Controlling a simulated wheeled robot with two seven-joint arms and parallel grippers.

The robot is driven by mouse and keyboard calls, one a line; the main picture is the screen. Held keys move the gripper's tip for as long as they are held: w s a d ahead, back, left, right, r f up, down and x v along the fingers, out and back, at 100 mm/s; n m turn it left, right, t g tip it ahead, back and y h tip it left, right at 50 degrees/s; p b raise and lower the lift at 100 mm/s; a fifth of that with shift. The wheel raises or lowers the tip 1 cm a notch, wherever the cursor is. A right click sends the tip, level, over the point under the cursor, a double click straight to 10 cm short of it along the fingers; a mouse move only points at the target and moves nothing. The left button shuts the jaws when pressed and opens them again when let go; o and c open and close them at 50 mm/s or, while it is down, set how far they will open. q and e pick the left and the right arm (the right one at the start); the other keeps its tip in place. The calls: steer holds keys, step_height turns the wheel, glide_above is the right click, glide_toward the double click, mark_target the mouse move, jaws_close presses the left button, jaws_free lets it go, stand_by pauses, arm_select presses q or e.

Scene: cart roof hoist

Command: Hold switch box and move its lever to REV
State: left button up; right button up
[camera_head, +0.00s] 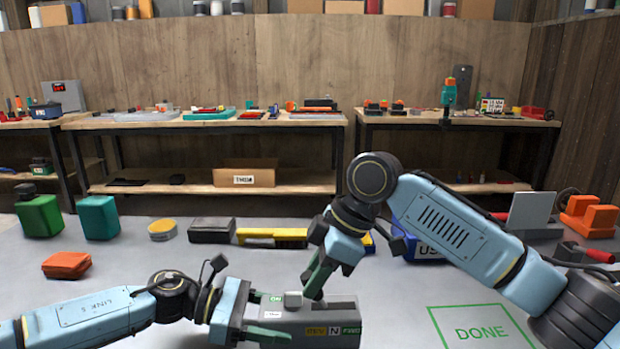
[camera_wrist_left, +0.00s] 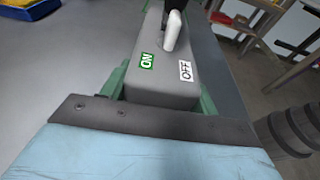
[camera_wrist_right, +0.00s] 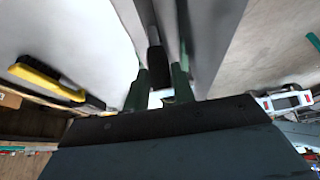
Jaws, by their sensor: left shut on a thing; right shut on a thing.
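The grey switch box (camera_head: 345,308) sits low in the middle of the head view, with REV, N and FWD labels on its front face. My left gripper (camera_head: 262,316) is shut on the box's left end, one green finger on each side. In the left wrist view the box (camera_wrist_left: 150,82) shows ON and OFF labels and a white toggle (camera_wrist_left: 172,32). My right gripper (camera_head: 315,284) points down at the box top and is shut on the dark lever (camera_wrist_right: 156,60). In the head view its fingers hide most of the lever, roughly above the REV label; its exact setting cannot be told.
Behind the box lie a yellow-and-black tool (camera_head: 272,236), a black case (camera_head: 211,231) and a round tin (camera_head: 162,230). A green DONE outline (camera_head: 481,332) marks bare table at right.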

mark_target(286, 292)
arm_select(q)
steer(key=shift+d, duration=0.1)
arm_select(e)
steer(key=shift+a+f, duration=0.25)
steer(key=shift+a, duration=0.3)
arm_select(q)
steer(key=shift+s, duration=0.1)
arm_select(e)
steer(key=shift+s+a+f, duration=0.1)
steer(key=shift+a+f, duration=0.05)
steer(key=shift+a, duration=0.05)
steer(key=shift+a+f, duration=0.35)
steer(key=shift+a, duration=0.15)
steer(key=shift+a+f, duration=0.1)
steer(key=shift+a, duration=0.05)
steer(key=shift+a+f, duration=0.15)
steer(key=shift+a, duration=0.1)
steer(key=shift+a+f, duration=0.15)
steer(key=shift+a, duration=0.05)
steer(key=shift+c, duration=0.6)
steer(key=shift+f, duration=0.15)
steer(key=shift+a+f, duration=0.2)
steer(key=shift+a, duration=0.1)
steer(key=shift+c, duration=1.2)
steer(key=shift+a+f, duration=0.15)
steer(key=shift+a, duration=0.05)
